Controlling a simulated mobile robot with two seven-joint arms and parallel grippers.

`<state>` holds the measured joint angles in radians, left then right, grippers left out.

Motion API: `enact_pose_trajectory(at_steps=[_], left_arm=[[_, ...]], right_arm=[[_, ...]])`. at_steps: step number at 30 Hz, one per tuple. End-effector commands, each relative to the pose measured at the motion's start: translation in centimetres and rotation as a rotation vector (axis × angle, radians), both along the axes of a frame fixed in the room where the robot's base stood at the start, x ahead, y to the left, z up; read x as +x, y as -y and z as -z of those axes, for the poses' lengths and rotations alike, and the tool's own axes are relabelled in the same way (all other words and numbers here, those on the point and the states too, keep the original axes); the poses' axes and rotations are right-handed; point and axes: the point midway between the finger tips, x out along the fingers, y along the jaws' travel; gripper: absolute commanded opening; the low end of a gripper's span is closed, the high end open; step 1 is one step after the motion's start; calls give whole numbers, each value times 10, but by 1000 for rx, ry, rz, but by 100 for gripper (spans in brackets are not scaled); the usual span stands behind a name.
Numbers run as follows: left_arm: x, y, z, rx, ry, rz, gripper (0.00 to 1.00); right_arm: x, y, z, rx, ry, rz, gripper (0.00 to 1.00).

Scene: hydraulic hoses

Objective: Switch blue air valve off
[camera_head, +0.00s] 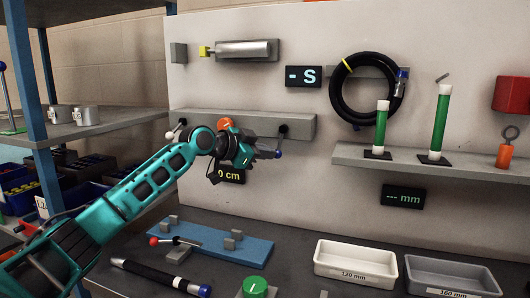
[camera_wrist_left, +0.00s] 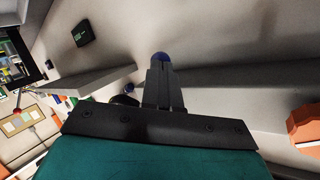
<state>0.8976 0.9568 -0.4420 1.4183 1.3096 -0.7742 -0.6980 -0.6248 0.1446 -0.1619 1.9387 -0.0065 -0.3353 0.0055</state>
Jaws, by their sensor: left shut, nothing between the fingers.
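The blue air valve shows in the head view as a dark hub (camera_head: 283,128) on the grey wall rail, with a thin lever hanging down to a blue tip (camera_head: 279,154). My left gripper (camera_head: 268,154) is level with this tip, just left of it. In the left wrist view, my left gripper (camera_wrist_left: 161,72) has its fingers shut together with nothing between them. The blue tip (camera_wrist_left: 160,57) shows just beyond the fingertips, partly hidden by them. I cannot tell whether they touch it. My right gripper is in neither view.
The grey rail (camera_head: 300,122) runs along the wall, with a white-tipped lever (camera_head: 170,135) at its left. A shelf (camera_head: 350,155) with green cylinders is to the right. Below are a blue fixture plate (camera_head: 205,240), a green knob (camera_head: 255,286) and two trays (camera_head: 355,245) (camera_head: 450,265).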

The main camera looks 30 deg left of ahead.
Motion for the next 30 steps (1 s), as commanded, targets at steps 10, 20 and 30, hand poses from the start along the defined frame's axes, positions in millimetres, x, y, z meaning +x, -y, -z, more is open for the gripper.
enact_pose_trajectory(at_steps=[10,20,30], left_arm=[[3,12,11,-194,43,2,0],[3,14,8,-250,59,-1,0],[3,18,5,-249,58,1,0]], right_arm=[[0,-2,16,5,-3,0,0],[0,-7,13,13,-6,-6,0],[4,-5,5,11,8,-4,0]])
